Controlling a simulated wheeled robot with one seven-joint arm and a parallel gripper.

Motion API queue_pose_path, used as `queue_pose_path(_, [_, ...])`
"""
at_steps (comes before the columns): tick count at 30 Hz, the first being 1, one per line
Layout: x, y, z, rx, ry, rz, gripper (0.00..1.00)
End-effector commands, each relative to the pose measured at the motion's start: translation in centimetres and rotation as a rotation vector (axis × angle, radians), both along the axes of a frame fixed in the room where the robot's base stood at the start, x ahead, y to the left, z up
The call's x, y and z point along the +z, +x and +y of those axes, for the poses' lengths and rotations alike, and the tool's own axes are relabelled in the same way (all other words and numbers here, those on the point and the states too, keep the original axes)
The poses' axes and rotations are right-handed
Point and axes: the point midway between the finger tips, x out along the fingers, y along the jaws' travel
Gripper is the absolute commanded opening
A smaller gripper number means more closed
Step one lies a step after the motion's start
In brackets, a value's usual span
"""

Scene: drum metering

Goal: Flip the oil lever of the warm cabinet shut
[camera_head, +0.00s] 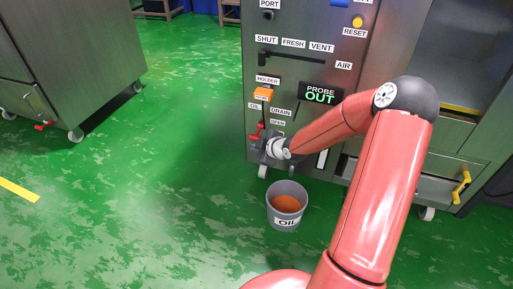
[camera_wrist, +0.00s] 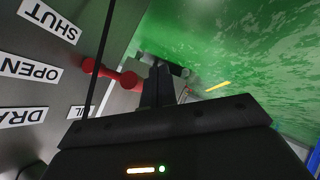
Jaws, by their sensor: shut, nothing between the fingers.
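The steel cabinet (camera_head: 345,110) in front of me has OIL, DRAIN and OPEN labels low on its left side. A red oil lever (camera_head: 258,132) sits beside them; in the wrist view the red lever (camera_wrist: 108,74) sticks out from the panel, near the SHUT (camera_wrist: 48,20) and OPEN (camera_wrist: 29,69) labels. My gripper (camera_head: 268,150) is low at the panel, just by the lever, partly hidden by my wrist. In the wrist view my gripper (camera_wrist: 158,85) is shut and empty, its fingers close beside the lever's end. I cannot tell whether they touch.
A grey bucket marked OIL (camera_head: 285,222) with orange-brown contents stands on the floor below my gripper. A black air lever (camera_head: 300,60) and a yellow handle (camera_head: 461,187) are on the same cabinet. Another steel cabinet (camera_head: 75,50) stands at left. Green floor (camera_head: 150,190) between is clear.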

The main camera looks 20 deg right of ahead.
Motion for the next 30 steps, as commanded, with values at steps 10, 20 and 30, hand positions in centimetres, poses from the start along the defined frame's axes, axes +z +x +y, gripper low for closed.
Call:
queue_pose_path(10, [0.0,0.0,0.0,0.0,0.0,0.0,0.0])
queue_pose_path(20, [0.1,0.0,0.0,0.0,0.0,0.0,0.0])
queue_pose_path(30, [1.5,0.0,0.0,0.0,0.0,0.0,0.0])
